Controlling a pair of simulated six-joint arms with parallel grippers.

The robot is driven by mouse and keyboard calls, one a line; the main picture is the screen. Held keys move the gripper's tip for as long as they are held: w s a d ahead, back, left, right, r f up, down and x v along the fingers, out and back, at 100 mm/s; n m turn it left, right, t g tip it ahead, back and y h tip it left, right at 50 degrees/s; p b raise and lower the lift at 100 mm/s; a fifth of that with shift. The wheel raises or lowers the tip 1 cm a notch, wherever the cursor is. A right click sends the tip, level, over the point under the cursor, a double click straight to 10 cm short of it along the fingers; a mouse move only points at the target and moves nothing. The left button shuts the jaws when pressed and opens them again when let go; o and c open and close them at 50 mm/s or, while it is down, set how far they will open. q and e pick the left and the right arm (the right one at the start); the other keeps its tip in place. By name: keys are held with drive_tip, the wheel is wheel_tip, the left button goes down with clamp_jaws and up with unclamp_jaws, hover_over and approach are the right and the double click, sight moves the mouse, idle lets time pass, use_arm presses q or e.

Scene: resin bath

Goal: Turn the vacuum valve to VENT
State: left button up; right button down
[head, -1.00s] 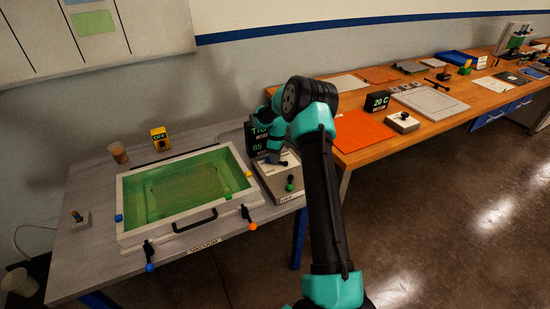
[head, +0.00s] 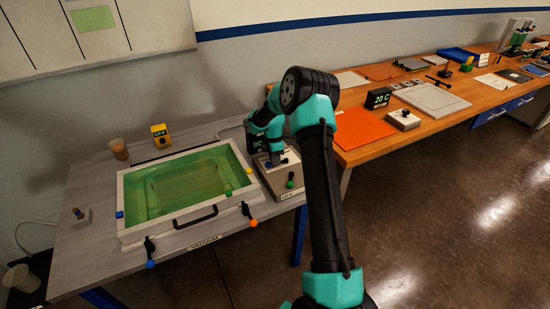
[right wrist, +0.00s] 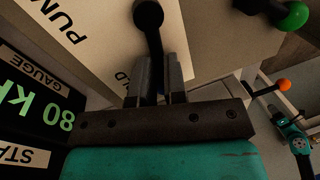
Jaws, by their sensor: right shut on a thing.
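The valve box (head: 265,181) is pale and stands at the right end of the grey bench; it also shows in the right wrist view (right wrist: 215,45) with PUMP lettering and a partly hidden word. A black-knobbed valve lever (right wrist: 148,14) rises from its top; its dark knob (head: 284,162) shows in the head view. My right gripper (right wrist: 158,80) is shut on this lever, its fingers either side of the stem below the knob. In the head view my right gripper (head: 277,158) comes down over the box. My left gripper is out of view.
A green-knobbed lever (head: 290,183) is on the same box. A gauge (right wrist: 32,98) reading about 80 stands close by. The green resin bath (head: 185,190) lies left, with a black handle (head: 195,218) and orange-ended (head: 252,223) and blue-ended clamps (head: 151,263). The wooden bench extends right.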

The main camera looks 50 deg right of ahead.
drive_tip(key=shift+s+a+n, duration=0.15)
drive_tip(key=shift+a+n, duration=0.35)
drive_tip(key=shift+n, duration=0.4)
drive_tip(key=c, duration=1.2)
unclamp_jaws()
drive_tip(key=shift+a, duration=0.15)
drive_tip(key=shift+o, duration=0.2)
drive_tip(key=shift+d, duration=0.2)
drive_tip(key=shift+d+r, duration=0.1)
drive_tip(key=shift+r, duration=0.45)
drive_tip(key=w+r, duration=0.3)
drive_tip(key=r, duration=1.3)
drive_tip(key=shift+d, duration=0.4)
drive_tip(key=shift+w+a, duration=0.1)
drive_tip(key=shift+w, duration=0.05)
